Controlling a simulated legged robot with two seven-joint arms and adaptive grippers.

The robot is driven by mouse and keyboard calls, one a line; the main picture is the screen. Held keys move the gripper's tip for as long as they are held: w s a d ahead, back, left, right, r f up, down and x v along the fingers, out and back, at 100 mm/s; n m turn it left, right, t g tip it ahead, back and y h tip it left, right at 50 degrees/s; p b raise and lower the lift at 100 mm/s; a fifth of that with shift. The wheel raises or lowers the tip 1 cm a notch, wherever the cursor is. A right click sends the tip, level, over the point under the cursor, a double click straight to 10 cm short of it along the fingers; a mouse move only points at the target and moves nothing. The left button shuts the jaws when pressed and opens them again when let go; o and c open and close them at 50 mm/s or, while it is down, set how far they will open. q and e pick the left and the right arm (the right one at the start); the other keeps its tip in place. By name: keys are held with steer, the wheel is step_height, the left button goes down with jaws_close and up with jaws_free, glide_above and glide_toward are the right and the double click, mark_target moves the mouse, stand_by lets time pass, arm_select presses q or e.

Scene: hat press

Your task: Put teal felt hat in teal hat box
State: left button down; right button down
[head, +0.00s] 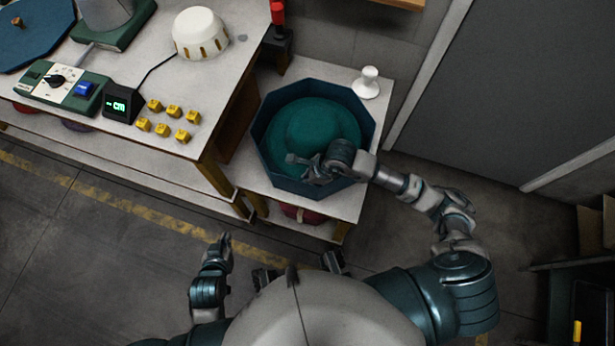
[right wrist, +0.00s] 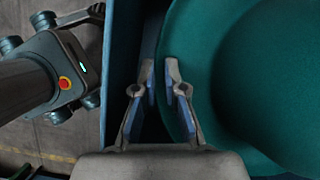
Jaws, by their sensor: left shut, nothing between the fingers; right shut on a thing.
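The teal felt hat (head: 316,125) lies inside the octagonal teal hat box (head: 264,165), which stands open on a low white table. My right gripper (head: 300,163) reaches over the box's near wall and is shut on the hat's brim. In the right wrist view, the fingertips (right wrist: 166,80) pinch the brim's edge beside the crown of the hat (right wrist: 240,70), close to the box wall (right wrist: 120,70). Whether the hat rests on the box floor is hidden. My left gripper (head: 222,243) is shut and empty, low over the floor, away from the table.
A taller workbench (head: 205,90) at left holds a white domed thing (head: 201,35), several yellow blocks (head: 163,120) and a control panel (head: 65,85). A white knob-shaped stand (head: 368,82) is just behind the box. A grey door (head: 510,90) is at right.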

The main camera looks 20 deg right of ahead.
steer(key=shift+s+f, duration=0.4)
steer(key=shift+f, duration=0.3)
steer(key=shift+s+f+b, duration=0.15)
steer(key=shift+f+b, duration=0.2)
steer(key=shift+f, duration=0.15)
steer(key=c, duration=1.2)
jaws_free()
steer(key=shift+d+r, duration=0.15)
steer(key=shift+r, duration=0.35)
steer(key=v, duration=0.8)
steer(key=w+v, duration=0.1)
steer(key=v, duration=0.4)
steer(key=shift+a+r, duration=0.15)
steer(key=shift+a, duration=0.15)
